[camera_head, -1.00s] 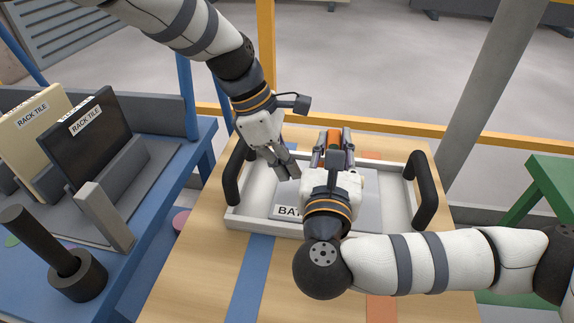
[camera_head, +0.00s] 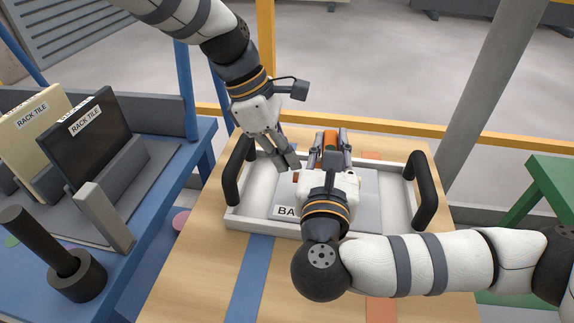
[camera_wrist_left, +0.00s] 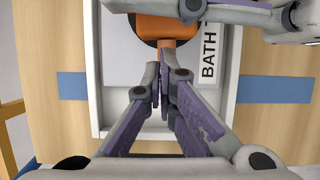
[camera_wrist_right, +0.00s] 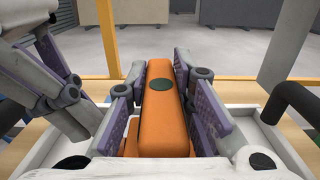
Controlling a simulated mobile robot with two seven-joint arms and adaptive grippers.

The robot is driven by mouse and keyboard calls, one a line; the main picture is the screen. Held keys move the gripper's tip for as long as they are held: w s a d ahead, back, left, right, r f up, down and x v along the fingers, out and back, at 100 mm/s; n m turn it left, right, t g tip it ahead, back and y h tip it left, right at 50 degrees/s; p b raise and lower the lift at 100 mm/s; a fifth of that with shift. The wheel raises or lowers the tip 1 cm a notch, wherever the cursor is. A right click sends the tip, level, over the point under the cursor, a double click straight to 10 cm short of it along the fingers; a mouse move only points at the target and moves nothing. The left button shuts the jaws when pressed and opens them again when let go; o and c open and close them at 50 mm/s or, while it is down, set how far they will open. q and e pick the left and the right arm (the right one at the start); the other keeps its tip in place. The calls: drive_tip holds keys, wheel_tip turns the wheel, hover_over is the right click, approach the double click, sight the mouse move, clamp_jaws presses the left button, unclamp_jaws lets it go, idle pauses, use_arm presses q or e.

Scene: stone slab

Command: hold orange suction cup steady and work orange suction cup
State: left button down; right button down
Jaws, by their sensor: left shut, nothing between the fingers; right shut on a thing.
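The orange suction cup (camera_head: 331,143) sits on the grey slab (camera_head: 370,190) labelled "BATH" in the white tray. Its orange body (camera_wrist_right: 163,115) fills the middle of the right wrist view. My right gripper (camera_wrist_right: 166,85) is shut on it, one finger on each side. My left gripper (camera_head: 292,165) is shut and empty, just left of the suction cup, pointing down. In the left wrist view its closed fingertips (camera_wrist_left: 168,58) are close to the orange part (camera_wrist_left: 167,24); I cannot tell whether they touch. My right gripper and wrist hide much of the cup in the head view.
The tray (camera_head: 245,222) has a black handle on each side, the left one (camera_head: 231,178) near my left gripper. It stands on a wooden table (camera_head: 205,265). Rack tiles (camera_head: 88,135) stand on a blue bench at left. A grey post rises behind at right.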

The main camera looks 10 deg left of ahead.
drive_tip(key=shift+d+f, duration=0.1)
drive_tip(key=shift+f, duration=0.05)
use_arm(q)
drive_tip(key=v, duration=0.7)
drive_tip(key=shift+a+r, duration=0.15)
drive_tip(key=shift+a, duration=0.35)
use_arm(e)
drive_tip(key=shift+d, duration=0.1)
drive_tip(key=c, duration=1.3)
unclamp_jaws()
drive_tip(key=shift+w, duration=0.1)
use_arm(q)
drive_tip(key=v, duration=1.2)
use_arm(e)
drive_tip(key=s, duration=1.2)
